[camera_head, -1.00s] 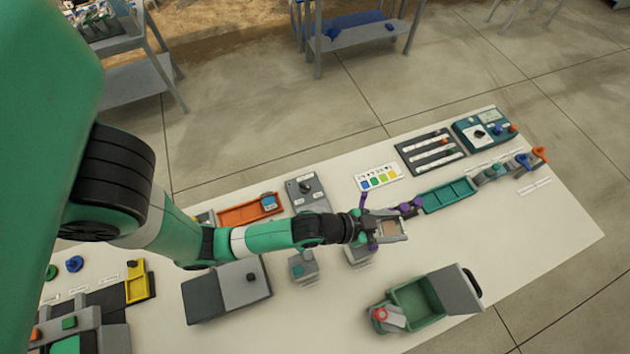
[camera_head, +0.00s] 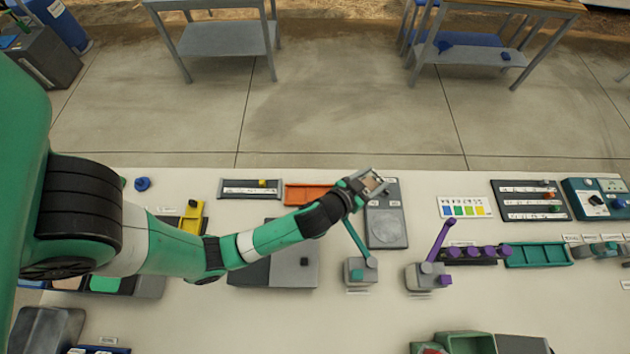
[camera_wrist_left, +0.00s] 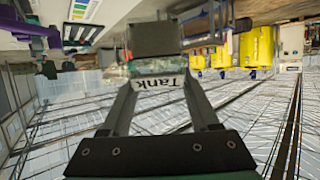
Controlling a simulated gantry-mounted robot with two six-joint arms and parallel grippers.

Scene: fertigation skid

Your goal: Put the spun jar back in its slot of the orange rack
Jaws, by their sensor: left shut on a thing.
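My left gripper (camera_head: 372,183) is shut on a small clear jar (camera_wrist_left: 150,68) with a white label reading "Tank", upside down in the left wrist view. A grey block (camera_wrist_left: 153,38) shows at the jar's far end; I cannot tell if it is a lid. In the head view the gripper is over the back end of a grey device with a round plate (camera_head: 387,228). The orange rack (camera_head: 305,194) lies just left of the gripper; my arm partly covers its right end, so its slots are not clear. My right gripper is out of view.
A dark grey tray (camera_head: 250,194) with a yellow item lies left of the rack. Two grey stands with a green lever (camera_head: 356,238) and a purple lever (camera_head: 438,240) stand in front. A colour card (camera_head: 464,207) lies to the right.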

